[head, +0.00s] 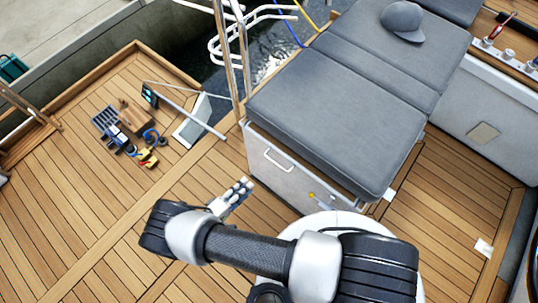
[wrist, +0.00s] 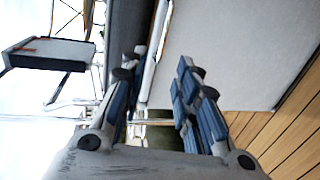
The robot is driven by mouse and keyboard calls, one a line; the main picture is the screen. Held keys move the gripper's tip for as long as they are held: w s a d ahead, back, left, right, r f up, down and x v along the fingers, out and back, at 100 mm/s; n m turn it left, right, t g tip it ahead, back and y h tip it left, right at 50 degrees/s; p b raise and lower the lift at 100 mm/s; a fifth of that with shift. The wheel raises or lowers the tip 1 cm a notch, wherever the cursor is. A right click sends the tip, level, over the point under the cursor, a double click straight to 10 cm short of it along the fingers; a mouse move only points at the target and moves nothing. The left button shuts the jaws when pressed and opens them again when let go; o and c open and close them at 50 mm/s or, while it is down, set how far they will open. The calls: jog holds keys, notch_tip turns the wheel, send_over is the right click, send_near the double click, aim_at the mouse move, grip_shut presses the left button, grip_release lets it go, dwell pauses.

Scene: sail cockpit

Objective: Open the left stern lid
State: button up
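A stern locker with a white front (head: 265,165) and grey cushioned top (head: 335,100) stands right of centre in the head view. A pale bar handle (head: 278,160) is on its front. The cushions lie flat on top; I cannot tell which part is the left stern lid. My gripper (head: 238,192) is left of the locker front, apart from the handle in the head view. In the wrist view, its two blue-padded fingers (wrist: 157,75) are spread with nothing visible between them. A large pale panel (wrist: 230,50) fills the wrist view beyond the fingers.
A grey cap (head: 402,20) lies on the far cushion. A metal rail (head: 228,50) rises beside the locker's corner. The teak deck (head: 85,210) at lower left is clear.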

jog(key=b, duration=0.2)
send_near(274, 161)
jog(key=x, duration=1)
jog(key=shift+w+f, duration=0.1)
jog(key=shift+f, duration=0.2)
jog(key=shift+c, duration=0.3)
grip_shut()
